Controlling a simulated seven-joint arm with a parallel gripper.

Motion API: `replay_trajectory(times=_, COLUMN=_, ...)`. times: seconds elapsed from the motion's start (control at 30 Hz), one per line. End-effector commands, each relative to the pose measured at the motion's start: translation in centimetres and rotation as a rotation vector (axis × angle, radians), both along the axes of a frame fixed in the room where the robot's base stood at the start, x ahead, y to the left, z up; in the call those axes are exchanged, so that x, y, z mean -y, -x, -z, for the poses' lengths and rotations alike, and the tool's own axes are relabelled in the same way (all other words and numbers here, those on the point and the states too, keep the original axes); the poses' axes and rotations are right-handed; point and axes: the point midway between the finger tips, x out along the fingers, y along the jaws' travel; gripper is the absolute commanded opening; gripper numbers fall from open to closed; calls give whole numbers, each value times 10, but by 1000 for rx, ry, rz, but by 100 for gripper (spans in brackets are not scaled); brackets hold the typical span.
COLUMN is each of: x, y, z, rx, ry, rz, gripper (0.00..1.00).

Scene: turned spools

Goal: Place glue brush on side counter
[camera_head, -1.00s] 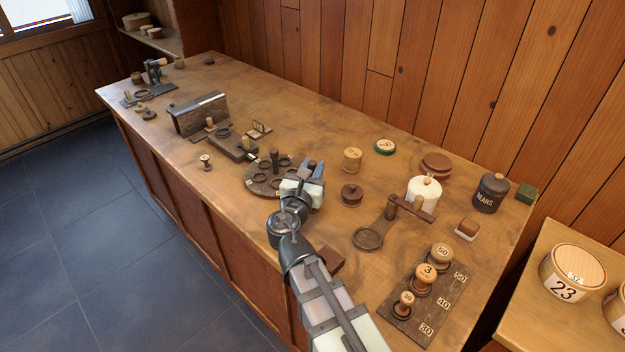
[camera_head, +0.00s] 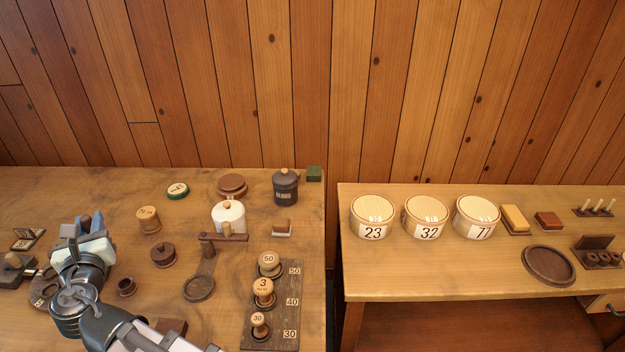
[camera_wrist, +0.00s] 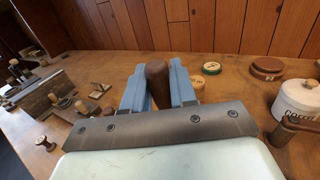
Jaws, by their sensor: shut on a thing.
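My gripper (camera_head: 84,222) is at the left of the head view, above the main workbench. Its blue fingers are shut on a dark brown wooden handle, the glue brush (camera_wrist: 158,85), which stands between them in the wrist view. The brush's lower end is hidden by the gripper body. The brush's brown top (camera_head: 85,217) also shows in the head view. The side counter (camera_head: 440,270) is the lighter wooden surface at the right, well apart from my gripper.
The side counter holds three numbered round tins (camera_head: 428,222), a yellow block (camera_head: 515,219), a reddish block (camera_head: 548,221) and a dark round tray (camera_head: 548,265). Its front left is clear. A gap (camera_head: 332,240) parts the counters. A white canister (camera_head: 228,217) and spool board (camera_head: 270,325) stand on the workbench.

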Motion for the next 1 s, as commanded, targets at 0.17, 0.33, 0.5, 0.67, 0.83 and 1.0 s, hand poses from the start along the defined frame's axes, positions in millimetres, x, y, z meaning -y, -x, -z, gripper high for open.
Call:
replay_trajectory(times=0.17, x=8, y=-13, z=-16, rx=0, ry=1, rz=20, gripper=0)
replay_trajectory(times=0.33, x=30, y=-46, z=-15, rx=0, ry=1, rz=70, gripper=0)
replay_trajectory(times=0.5, x=60, y=-86, z=-15, rx=0, ry=1, rz=135, gripper=0)
replay_trajectory(times=0.67, x=96, y=-127, z=-15, rx=1, ry=2, rz=205, gripper=0)
replay_trajectory(times=0.83, x=137, y=-167, z=-15, rx=1, ry=2, rz=279, gripper=0)
replay_trajectory(times=1.0, x=181, y=-205, z=-15, rx=1, ry=2, rz=352, gripper=0)
